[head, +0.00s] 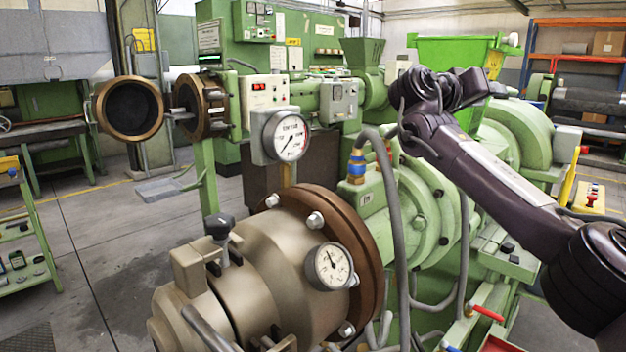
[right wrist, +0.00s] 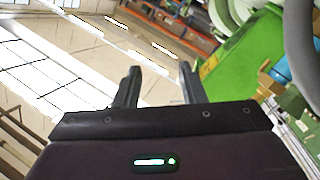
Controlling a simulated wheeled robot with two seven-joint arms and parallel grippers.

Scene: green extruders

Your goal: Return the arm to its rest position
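My right arm (head: 500,180) comes in from the right edge of the head view and reaches up and left, bent in front of the green machinery. Its far end is folded near the top middle, and its fingers cannot be made out there. In the right wrist view my right gripper (right wrist: 159,70) shows two dark fingers standing apart with nothing between them. My left arm and gripper are not in the head view.
A large extruder barrel (head: 255,270) with a pressure gauge (head: 330,266) stands close in front. Another gauge (head: 290,137) rises behind it. Grey hoses (head: 398,235) loop left of my arm. A green hopper (head: 455,55) stands behind the arm. Open floor (head: 90,250) lies left.

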